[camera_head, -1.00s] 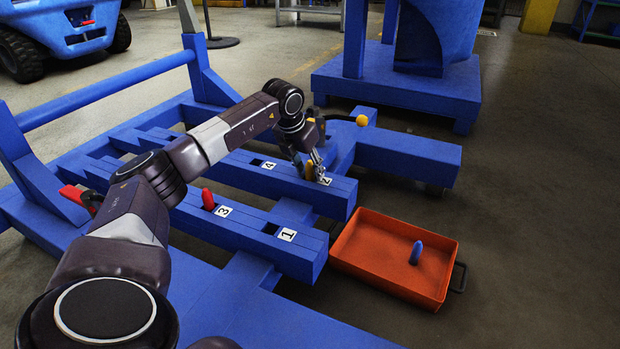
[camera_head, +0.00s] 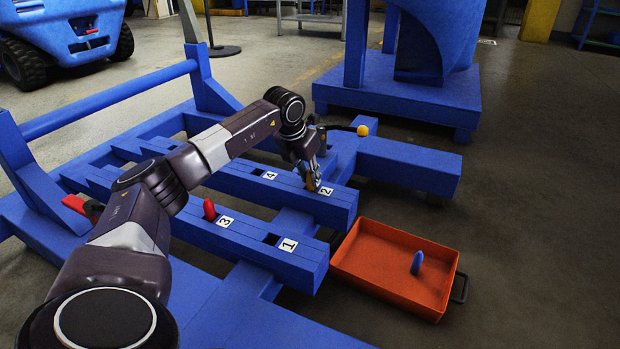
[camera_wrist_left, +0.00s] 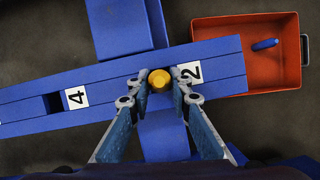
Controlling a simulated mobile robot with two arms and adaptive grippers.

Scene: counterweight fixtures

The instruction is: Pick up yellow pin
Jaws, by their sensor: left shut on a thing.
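The yellow pin (camera_wrist_left: 159,80) stands upright on the blue beam beside the label 2 (camera_wrist_left: 190,72) in the left wrist view. My left gripper (camera_wrist_left: 158,88) is shut on the yellow pin, with one fingertip on each side of it. In the head view my left gripper (camera_head: 313,181) is at the label 2 end of the beam and covers much of the pin. I cannot tell whether the pin's lower end is in its hole. My right gripper is not in view.
An orange tray (camera_head: 345,263) on the floor to the right holds a blue pin (camera_head: 417,262). A red pin (camera_head: 209,209) stands by label 3 on the nearer beam. The holes by labels 4 and 1 are empty. A yellow ball-ended lever (camera_head: 362,131) is behind the gripper.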

